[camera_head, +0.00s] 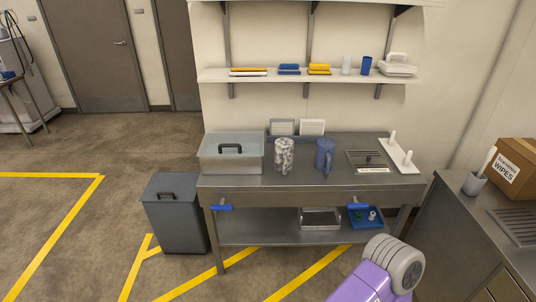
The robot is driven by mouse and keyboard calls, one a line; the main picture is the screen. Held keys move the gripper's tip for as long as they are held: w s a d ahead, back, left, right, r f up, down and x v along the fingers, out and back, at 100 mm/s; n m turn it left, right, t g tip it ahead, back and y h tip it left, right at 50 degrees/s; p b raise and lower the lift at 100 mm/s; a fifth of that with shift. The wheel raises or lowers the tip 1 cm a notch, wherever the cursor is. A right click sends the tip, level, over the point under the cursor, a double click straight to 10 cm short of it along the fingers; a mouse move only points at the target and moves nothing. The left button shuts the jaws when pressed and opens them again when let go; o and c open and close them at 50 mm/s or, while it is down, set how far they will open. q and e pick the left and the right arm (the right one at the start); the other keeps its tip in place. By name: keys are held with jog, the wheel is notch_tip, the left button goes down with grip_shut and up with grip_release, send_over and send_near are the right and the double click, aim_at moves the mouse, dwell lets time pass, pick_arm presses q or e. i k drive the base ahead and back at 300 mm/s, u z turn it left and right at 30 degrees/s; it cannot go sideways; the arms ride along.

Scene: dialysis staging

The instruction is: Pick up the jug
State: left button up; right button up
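Two jug-like vessels stand upright on the steel bench (230,183). One is a blue jug (324,155) with a handle low on its front side. Neither is held. A purple and grey arm part of mine enters at the bottom right, well in front of the bench. Neither of my grippers shows.
A wall shelf (275,76) hangs above. A grey bin (174,215) stands left; a wipes box (515,170) sits on the right counter.

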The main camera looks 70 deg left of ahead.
aim_at(326, 149)
jog(key=u, duration=2.2)
